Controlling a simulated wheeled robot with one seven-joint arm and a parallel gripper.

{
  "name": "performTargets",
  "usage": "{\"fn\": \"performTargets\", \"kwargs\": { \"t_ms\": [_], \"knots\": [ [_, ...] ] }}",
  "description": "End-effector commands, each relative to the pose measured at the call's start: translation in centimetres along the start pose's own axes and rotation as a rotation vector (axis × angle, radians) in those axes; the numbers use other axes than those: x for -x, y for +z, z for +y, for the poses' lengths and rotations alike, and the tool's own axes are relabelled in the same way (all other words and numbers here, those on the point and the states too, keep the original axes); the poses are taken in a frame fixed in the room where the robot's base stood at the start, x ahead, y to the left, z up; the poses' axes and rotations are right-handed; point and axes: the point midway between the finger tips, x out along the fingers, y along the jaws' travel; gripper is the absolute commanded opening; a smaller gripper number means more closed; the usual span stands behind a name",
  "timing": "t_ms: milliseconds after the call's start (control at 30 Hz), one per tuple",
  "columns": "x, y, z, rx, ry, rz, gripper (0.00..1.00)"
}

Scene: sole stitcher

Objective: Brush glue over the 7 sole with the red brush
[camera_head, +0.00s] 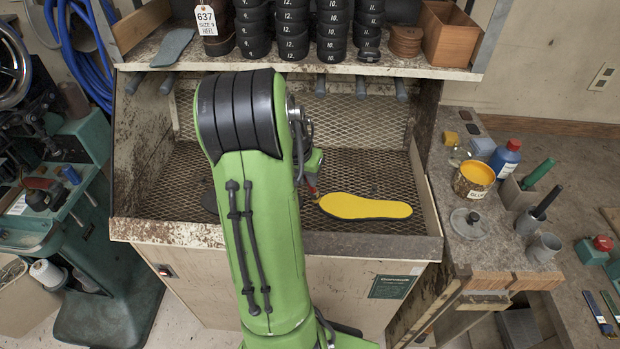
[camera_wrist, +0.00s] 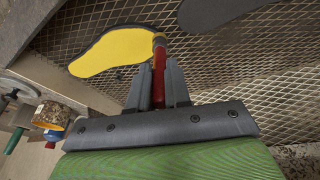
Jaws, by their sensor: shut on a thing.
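My gripper (camera_wrist: 157,76) is shut on the red brush (camera_wrist: 158,85), with the brush pointing away from the jaws. The bristle end is at the narrow end of a sole (camera_wrist: 112,50); I cannot tell whether it touches or hovers. That sole is yellow over its visible top, with a thin dark edge, and lies on the mesh bench in the head view (camera_head: 366,207). A second, dark sole (camera_wrist: 214,10) lies beside it, mostly hidden by my arm in the head view. No number is readable on either sole. The open glue pot (camera_head: 473,181) with yellow contents stands on the right.
The mesh tray has a raised front rim (camera_head: 330,244) and side walls. A shelf (camera_head: 400,68) with several black stacks overhangs its back. Beside the glue pot are a blue bottle (camera_head: 505,157), a lid (camera_head: 469,222) and cups with green and black handles.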

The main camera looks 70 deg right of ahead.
Motion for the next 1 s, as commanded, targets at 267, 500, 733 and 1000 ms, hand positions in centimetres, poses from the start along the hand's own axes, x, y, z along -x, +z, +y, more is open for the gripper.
{"fn": "performTargets", "kwargs": {
  "t_ms": [267,500,733,1000],
  "knots": [
    [2.5,-0.8,-0.1,0.002,-0.002,0.004,0.0],
    [4.0,-1.1,-0.3,0.005,-0.003,0.003,0.0],
    [5.5,-1.5,-0.5,0.007,-0.003,0.004,0.0],
    [6.8,-1.8,-0.6,0.01,-0.004,0.004,0.0]
  ]
}}
